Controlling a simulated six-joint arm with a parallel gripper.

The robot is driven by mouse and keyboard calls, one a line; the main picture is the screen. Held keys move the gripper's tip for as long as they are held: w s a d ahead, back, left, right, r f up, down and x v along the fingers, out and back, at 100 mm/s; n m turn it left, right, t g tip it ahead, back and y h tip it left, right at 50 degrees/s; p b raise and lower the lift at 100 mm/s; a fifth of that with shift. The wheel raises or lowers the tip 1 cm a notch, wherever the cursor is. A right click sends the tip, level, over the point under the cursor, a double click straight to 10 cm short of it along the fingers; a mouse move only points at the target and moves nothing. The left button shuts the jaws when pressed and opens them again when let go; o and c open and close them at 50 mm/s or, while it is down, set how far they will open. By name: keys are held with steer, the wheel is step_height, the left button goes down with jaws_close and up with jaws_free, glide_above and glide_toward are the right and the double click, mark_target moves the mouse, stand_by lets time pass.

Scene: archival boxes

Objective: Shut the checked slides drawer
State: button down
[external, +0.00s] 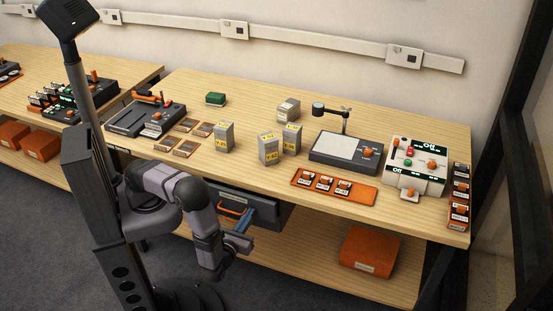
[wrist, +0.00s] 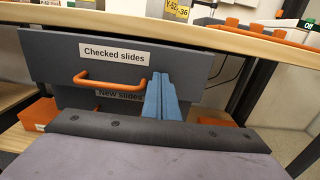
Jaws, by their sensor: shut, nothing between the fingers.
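The checked slides drawer (wrist: 55,58) has a dark grey front, a white "Checked slides" label and an orange handle (wrist: 112,77). Its front appears to stand forward of the "New slides" drawer (wrist: 75,98) below, whose label is partly covered. In the external view, the drawer's orange handle (external: 233,210) shows under the tabletop, partly behind my arm. My gripper (wrist: 163,90), with blue fingers, is shut and empty. It is just right of the handle, in front of the drawer face. I cannot tell whether it touches the face. It also shows in the external view (external: 241,234).
The wooden tabletop (external: 240,172) overhangs the drawers and holds several grey boxes, an orange tray (external: 335,188) and devices. An orange box (external: 370,251) stands on the lower shelf (external: 300,260). A dark table leg (wrist: 252,88) is to the right. Floor space in front is clear.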

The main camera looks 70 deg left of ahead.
steer(key=shift+p+x, duration=0.3)
steer(key=shift+x, duration=1.95)
steer(key=shift+r, duration=0.15)
steer(key=shift+s+d, duration=0.1)
steer(key=b+v, duration=0.1)
steer(key=v, duration=1.3)
steer(key=shift+d, duration=0.1)
